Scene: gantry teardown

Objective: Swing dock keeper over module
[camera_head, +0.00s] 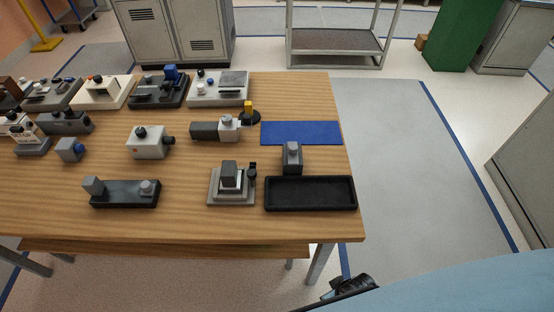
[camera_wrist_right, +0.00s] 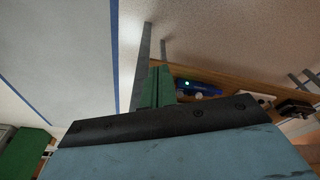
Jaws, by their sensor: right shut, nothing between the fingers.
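A stepped grey dock (camera_head: 216,200) stands near the front of the table, right of centre. A grey block (camera_head: 229,175), seemingly the module, sits upright on it. A small black upright piece (camera_head: 252,170) at the dock's right rear looks like the keeper; it stands beside the module, not over it. My right gripper's green fingers (camera_wrist_right: 158,88) are shut and empty in the right wrist view, below and apart from the table edge. My left gripper is not in view.
A black tray (camera_head: 311,206) lies right of the dock, with a grey block (camera_head: 292,156) behind it and a blue mat (camera_head: 300,133) farther back. A black fixture (camera_head: 125,204) lies left. Several devices fill the table's back left. The floor right of the table is clear.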

